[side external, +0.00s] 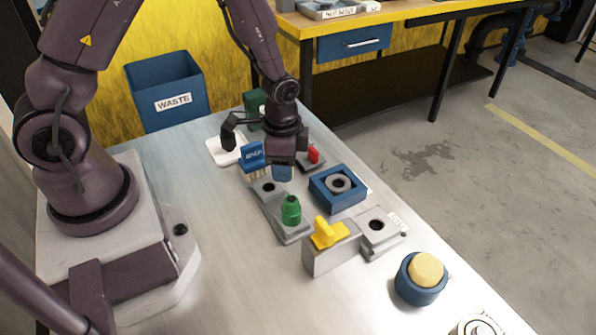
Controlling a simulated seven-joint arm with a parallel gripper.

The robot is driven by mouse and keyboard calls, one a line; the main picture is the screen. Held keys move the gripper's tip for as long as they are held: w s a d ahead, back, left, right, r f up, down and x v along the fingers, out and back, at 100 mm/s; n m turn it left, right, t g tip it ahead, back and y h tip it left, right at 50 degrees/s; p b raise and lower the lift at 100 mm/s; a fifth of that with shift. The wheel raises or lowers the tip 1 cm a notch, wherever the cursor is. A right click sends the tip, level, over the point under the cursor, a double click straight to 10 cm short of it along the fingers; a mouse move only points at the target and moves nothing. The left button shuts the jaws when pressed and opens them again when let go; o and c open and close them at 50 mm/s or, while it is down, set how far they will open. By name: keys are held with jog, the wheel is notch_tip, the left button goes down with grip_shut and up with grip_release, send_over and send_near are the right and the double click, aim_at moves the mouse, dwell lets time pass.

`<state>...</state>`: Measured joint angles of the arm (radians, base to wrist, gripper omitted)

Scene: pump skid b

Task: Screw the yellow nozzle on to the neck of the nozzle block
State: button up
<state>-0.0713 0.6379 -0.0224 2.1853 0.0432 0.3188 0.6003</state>
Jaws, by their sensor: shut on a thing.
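My gripper (284,160) points down over the far part of the bench and is shut on a small blue piece (282,174). Its fingertips are hard to make out. Just below and nearer stands a long grey block, which I take for the nozzle block (274,211). It has a dark round opening (268,187) at its far end and a green stepped nozzle (291,210) upright at its near end. A yellow finned piece (328,233) sits on a separate grey block (331,257); I cannot tell whether it is the yellow nozzle.
A blue-handled brush (252,155) stands close left of my gripper, and a red part (314,155) close right. A blue square holder with a grey ring (338,187), a grey holed block (379,231) and a yellow-topped blue button (421,279) stand rightward. The bench's left middle is clear.

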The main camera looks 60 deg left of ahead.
jog(key=w+d+r, duration=0.5)
jog(key=w, duration=0.5)
jog(key=shift+r, duration=0.35)
jog(key=shift+f, duration=0.1)
send_over(338, 188)
jog(key=shift+f, duration=2.8)
jog(key=shift+f, duration=1.25)
jog(key=o, duration=1.1)
